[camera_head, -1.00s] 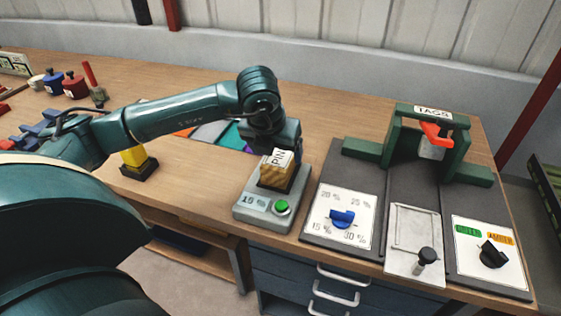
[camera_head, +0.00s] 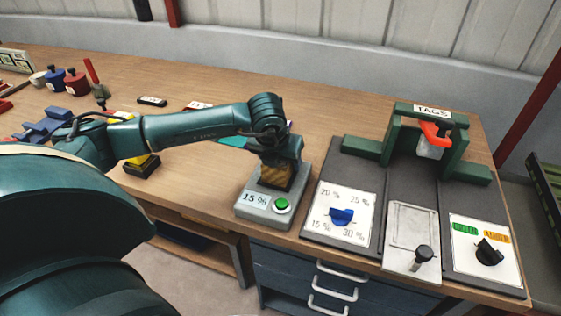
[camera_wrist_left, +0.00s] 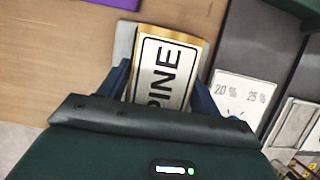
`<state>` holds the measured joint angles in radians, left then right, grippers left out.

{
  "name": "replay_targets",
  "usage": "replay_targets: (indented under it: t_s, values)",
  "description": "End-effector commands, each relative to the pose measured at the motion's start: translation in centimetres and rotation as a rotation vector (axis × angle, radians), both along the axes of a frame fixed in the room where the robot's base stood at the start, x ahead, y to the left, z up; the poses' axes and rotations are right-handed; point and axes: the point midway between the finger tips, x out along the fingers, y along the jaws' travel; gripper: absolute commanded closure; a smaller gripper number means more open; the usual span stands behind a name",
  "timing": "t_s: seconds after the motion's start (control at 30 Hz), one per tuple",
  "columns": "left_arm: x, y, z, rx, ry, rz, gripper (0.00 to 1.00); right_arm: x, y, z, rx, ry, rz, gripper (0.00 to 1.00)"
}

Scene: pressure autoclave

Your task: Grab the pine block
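The pine block (camera_head: 275,177) stands on a grey meter base (camera_head: 248,206) with a "15 %" display and a green button. In the left wrist view, the block's top (camera_wrist_left: 165,75) carries a white label reading PINE. My left gripper (camera_head: 277,166) is down over the block, pointing downward and hiding its upper part. In the left wrist view, its fingers (camera_wrist_left: 160,100) lie along both sides of the block; I cannot tell whether they press on it. My right gripper is not in view.
Right of the base is a dark panel with a blue dial (camera_head: 341,216), a metal plate (camera_head: 412,228), a black knob (camera_head: 489,252) and a green TAGS frame (camera_head: 398,130). A yellow-and-black block (camera_head: 142,166) stands left under my arm.

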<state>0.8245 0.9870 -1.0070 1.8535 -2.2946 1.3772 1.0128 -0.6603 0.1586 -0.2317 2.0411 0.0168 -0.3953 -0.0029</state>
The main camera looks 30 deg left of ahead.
Motion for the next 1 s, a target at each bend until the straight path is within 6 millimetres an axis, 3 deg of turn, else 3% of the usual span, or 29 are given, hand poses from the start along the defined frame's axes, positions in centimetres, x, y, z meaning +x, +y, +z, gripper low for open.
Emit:
replay_targets:
  t_s: [0.43,0.77,1.0]
  values:
    - [0.0,0.0,0.0,0.0,0.0,0.0,0.72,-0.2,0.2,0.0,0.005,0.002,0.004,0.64]
    - [0.1,0.0,1.0,0.0,-0.003,0.001,0.72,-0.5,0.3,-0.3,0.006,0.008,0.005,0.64]
    - [0.1,0.0,5.6,0.0,-0.006,-0.001,0.72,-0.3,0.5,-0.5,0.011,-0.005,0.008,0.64]
